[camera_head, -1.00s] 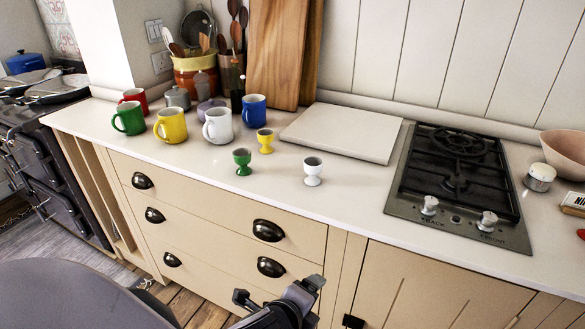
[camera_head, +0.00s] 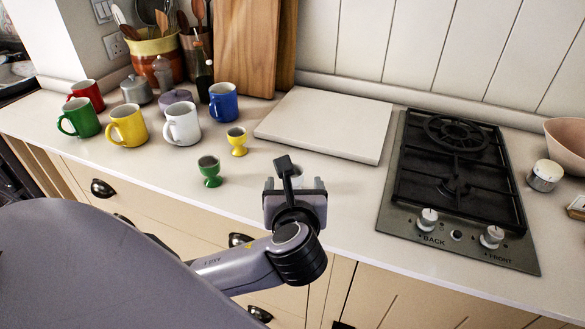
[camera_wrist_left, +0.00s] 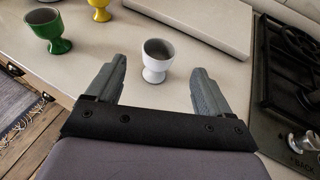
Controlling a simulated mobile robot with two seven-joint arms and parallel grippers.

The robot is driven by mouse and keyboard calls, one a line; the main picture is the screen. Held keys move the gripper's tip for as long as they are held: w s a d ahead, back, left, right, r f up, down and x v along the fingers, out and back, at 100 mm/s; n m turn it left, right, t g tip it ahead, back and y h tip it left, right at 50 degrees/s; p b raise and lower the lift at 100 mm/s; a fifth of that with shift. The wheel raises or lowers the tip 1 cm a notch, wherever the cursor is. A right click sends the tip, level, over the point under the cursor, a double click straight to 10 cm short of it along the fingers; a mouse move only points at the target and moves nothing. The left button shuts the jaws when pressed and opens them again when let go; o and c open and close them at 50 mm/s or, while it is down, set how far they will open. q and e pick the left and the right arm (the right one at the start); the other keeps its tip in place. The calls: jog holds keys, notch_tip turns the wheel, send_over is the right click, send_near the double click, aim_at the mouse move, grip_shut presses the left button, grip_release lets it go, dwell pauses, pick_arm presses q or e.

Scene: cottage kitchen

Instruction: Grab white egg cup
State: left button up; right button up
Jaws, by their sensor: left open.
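The white egg cup (camera_wrist_left: 157,58) stands upright on the counter in the left wrist view. It shows ahead of and between the fingers of my open left gripper (camera_wrist_left: 159,88), apart from both. In the head view my left gripper (camera_head: 295,188) is over the front of the counter and hides most of the egg cup; a small pale part of it (camera_head: 298,172) shows behind the gripper. My right gripper is in neither view.
A green egg cup (camera_head: 209,171) and a yellow egg cup (camera_head: 238,141) stand to the left. Several mugs, such as the white mug (camera_head: 183,124), stand further left. A white board (camera_head: 325,122) lies behind, and the gas hob (camera_head: 458,190) is at the right.

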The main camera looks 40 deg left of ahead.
aim_at(293, 181)
pick_arm(q)
jog(key=shift+x, duration=3.75)
jog(key=shift+a+r, duration=0.15)
jog(key=shift+r, duration=0.05)
jog(key=c, duration=1.1)
